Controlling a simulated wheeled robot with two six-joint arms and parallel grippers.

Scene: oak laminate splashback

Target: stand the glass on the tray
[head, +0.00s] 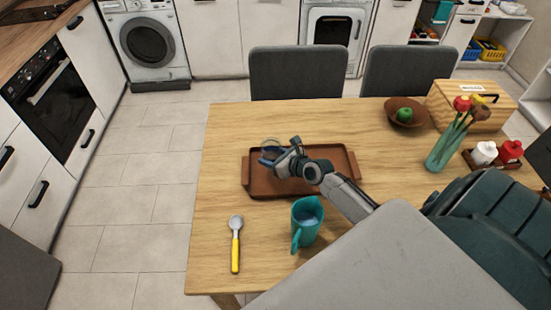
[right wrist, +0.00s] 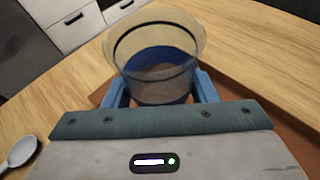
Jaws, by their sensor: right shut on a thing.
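The glass (right wrist: 155,50) is clear with a dark band and stands between the blue fingers of my right gripper (right wrist: 158,92), which is shut on it. In the head view the right gripper (head: 274,158) holds the glass (head: 271,146) over the left part of the brown tray (head: 325,185). The glass looks roughly upright. I cannot tell whether its base touches the tray, as the gripper hides it. My left gripper is not in view.
A teal jug (head: 306,222) stands in front of the tray, and a yellow-handled spoon (head: 235,245) lies to its left. A brown bowl with a green fruit (head: 404,114), a teal vase (head: 440,155) and a wooden bread box (head: 480,100) stand at the right. The table's left back corner is clear.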

